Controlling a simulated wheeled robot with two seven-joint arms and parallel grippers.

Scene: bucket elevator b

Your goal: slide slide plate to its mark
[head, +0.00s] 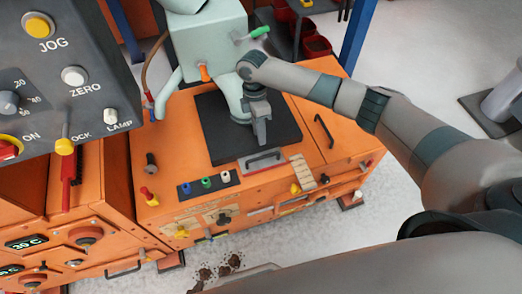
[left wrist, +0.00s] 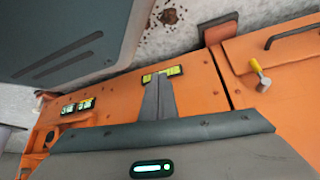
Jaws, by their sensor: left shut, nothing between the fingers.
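A flat black square plate (head: 216,126), which looks like the slide plate, lies on top of the orange cabinet in the head view. A dark bar handle (head: 263,159) is at its front edge. My right gripper (head: 262,141) points down over the front part of the plate, just behind the handle. I cannot tell whether it touches the plate or how far its fingers are apart. My left gripper (left wrist: 158,97) shows in the left wrist view, shut and empty in front of an orange face. I do not see it in the head view. No clear mark shows.
A pale green machine body (head: 210,45) stands over the plate's back. A striped scale (head: 302,172) and a row of coloured knobs (head: 207,183) sit at the cabinet's front. A grey control panel (head: 60,80) is at the left. A yellow-tipped lever (left wrist: 258,75) shows in the left wrist view.

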